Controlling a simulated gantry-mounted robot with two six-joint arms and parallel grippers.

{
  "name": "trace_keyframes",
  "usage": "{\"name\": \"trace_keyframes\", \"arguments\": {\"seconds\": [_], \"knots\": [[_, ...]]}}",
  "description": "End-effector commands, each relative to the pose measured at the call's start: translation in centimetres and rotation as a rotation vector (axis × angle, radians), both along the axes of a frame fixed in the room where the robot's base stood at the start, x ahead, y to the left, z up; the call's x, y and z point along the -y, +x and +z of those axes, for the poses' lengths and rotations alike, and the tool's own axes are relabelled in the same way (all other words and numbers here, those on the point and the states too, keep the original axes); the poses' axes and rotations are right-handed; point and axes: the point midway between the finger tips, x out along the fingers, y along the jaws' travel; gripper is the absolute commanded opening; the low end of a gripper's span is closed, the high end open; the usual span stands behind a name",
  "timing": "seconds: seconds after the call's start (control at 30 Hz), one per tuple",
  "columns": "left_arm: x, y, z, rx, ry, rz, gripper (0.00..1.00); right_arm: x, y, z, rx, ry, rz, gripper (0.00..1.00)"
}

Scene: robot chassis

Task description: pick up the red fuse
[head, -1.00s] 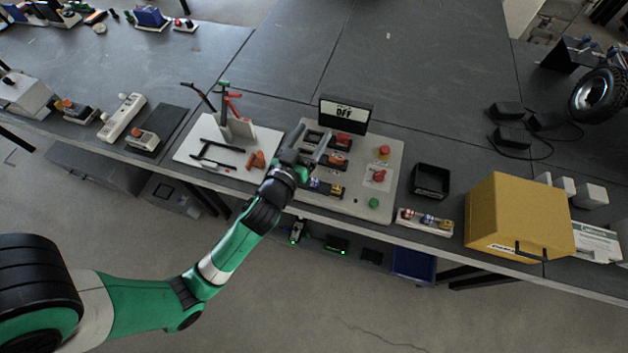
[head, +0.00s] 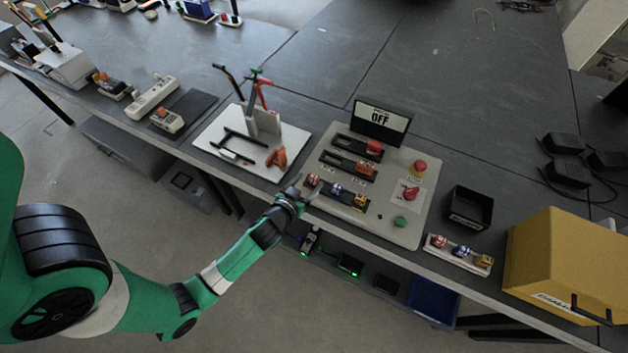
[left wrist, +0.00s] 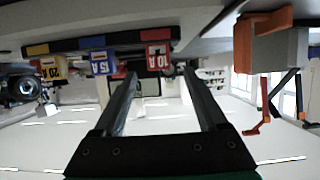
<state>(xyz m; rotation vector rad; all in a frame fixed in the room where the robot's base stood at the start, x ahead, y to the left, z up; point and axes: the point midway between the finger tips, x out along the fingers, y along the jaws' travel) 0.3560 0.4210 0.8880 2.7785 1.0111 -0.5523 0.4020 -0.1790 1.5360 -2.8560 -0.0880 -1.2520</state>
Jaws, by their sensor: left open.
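A red fuse (head: 313,180) sits in the front row of the grey control panel (head: 385,228), left of a blue fuse (head: 337,189) and a yellow fuse (head: 360,201). My left gripper (head: 304,188) is open at the panel's front-left edge, close to this red fuse. In the left wrist view, the red fuse (left wrist: 157,58), marked 10 A, appears between the open fingertips (left wrist: 160,76); contact cannot be told. A second red fuse (head: 438,241) sits in a small white holder right of the panel. My right gripper is not in view.
An OFF display (head: 381,120) stands at the panel's back. A white tool board (head: 222,143) is to the left. A black bin (head: 469,207) and a yellow box (head: 560,262) are to the right. Dark table surface behind the panel is clear.

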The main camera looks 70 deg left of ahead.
Motion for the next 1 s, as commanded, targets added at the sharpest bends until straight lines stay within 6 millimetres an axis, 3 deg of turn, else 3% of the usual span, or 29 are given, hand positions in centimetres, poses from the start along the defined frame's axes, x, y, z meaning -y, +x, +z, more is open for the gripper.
{"name": "trace_keyframes", "arguments": {"seconds": [0.4,0.63,1.0], "knots": [[-2.9,3.6,-2.0,0.001,0.000,-0.001,0.75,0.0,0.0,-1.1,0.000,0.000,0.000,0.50],[-3.0,3.7,-2.0,0.000,0.000,-0.001,0.75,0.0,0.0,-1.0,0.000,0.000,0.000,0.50],[-3.0,3.7,-2.0,0.000,0.000,-0.001,0.08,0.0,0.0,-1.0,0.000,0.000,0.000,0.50]]}}
